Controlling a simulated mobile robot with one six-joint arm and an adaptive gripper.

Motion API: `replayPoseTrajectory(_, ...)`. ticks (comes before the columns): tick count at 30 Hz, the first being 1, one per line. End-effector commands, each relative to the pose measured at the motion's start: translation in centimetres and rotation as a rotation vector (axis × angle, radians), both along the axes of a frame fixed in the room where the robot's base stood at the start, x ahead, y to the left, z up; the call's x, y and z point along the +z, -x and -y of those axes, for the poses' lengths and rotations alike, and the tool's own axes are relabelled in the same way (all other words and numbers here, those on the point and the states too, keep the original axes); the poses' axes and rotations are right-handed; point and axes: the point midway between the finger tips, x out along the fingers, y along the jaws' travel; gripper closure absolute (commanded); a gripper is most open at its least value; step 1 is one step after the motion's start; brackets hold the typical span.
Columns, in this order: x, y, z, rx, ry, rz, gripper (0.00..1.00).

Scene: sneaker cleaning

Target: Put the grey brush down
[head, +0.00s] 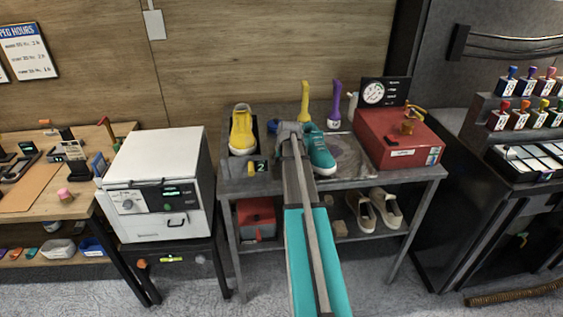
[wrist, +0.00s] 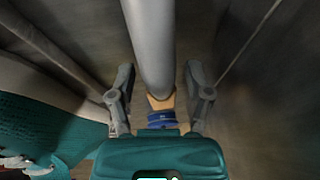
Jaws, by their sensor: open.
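My gripper (wrist: 159,72) is open in the wrist view, with one finger on each side of a long grey cylinder that looks like the grey brush (wrist: 149,40). Gaps show between both fingers and the brush. Its near end has a tan part and a blue band, close to the palm. In the head view my gripper (head: 291,131) is over the grey workbench (head: 240,186), just left of a teal sneaker (head: 319,152). The grey brush cannot be made out in that view; my gripper and arm may hide it. What the brush rests on is unclear.
A yellow sneaker (head: 242,131) stands on the bench to the left. Upright yellow (head: 304,100) and purple (head: 335,104) brushes stand behind. A red box (head: 396,140) fills the right end. Teal fabric (wrist: 45,125) lies close at the left in the wrist view.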

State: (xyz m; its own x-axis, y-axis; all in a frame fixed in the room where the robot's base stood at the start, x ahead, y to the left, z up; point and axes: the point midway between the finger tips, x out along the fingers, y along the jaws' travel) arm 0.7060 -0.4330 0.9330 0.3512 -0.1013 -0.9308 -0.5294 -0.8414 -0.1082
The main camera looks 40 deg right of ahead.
Motion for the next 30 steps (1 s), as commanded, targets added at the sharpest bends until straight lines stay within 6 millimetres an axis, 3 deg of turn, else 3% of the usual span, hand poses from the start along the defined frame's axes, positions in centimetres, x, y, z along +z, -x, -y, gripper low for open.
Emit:
replayPoseTrajectory(14,0.8,0.2,0.0,0.000,0.000,0.000,0.35)
replayPoseTrajectory(30,5.1,1.7,-0.5,-0.001,0.000,0.000,0.35)
